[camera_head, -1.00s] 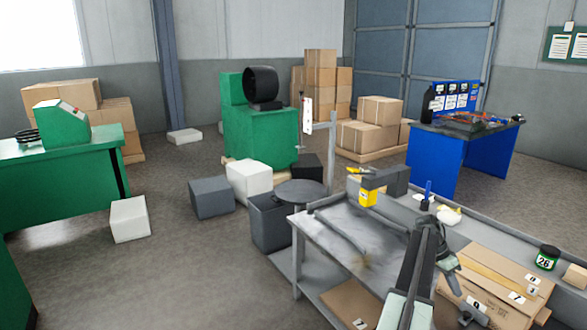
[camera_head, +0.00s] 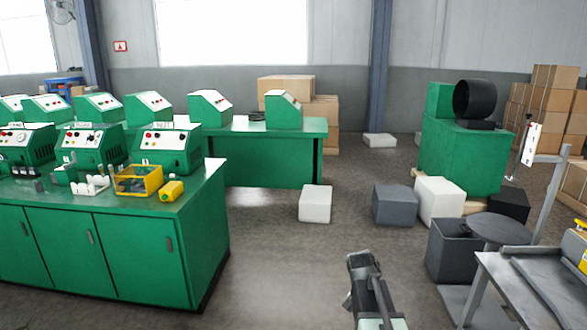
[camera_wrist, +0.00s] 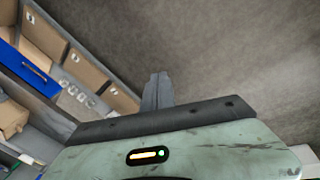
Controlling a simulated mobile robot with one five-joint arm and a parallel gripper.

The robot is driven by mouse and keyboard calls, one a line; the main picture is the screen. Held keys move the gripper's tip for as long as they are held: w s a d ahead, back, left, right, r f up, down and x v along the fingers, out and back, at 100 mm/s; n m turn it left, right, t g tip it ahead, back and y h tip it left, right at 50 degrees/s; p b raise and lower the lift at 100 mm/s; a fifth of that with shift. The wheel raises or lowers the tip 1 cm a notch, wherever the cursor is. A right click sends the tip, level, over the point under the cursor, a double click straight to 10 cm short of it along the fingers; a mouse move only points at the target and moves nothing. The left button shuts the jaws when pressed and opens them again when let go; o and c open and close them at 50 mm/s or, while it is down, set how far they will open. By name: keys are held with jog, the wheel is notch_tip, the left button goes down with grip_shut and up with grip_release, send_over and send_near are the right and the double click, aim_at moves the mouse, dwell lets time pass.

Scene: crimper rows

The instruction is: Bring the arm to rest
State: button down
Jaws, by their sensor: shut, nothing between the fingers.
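My arm (camera_head: 372,290) shows at the bottom of the head view, short and pointing up over bare floor. It stands between the green bench on the left and the grey workbench on the right, apart from both. In the wrist view my gripper (camera_wrist: 157,80) is shut, its two dark fingers together with nothing between them. Beyond the fingers there is grey floor. The fingers are not clear in the head view.
A green bench (camera_head: 205,255) carries several green machines and a yellow bin (camera_head: 138,181). The grey workbench (camera_head: 505,285) is at the lower right, beside a grey bin (camera_head: 452,252). Cardboard boxes (camera_wrist: 88,60) are at left in the wrist view.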

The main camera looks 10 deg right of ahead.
jog(key=s+a+n+y, duration=0.1)
jog(key=s+a+n, duration=0.25)
jog(key=a, duration=0.35)
jog(key=s+a+n+y, duration=0.2)
jog(key=s+a+n, duration=0.1)
jog(key=a+n, duration=0.3)
notch_tip(320, 180, up, 12)
jog(key=m+p, duration=0.1)
jog(key=p, duration=1.2)
jog(key=shift+w+a+t, duration=0.25)
jog(key=shift+a+t, duration=0.15)
jog(key=shift+m, duration=0.25)
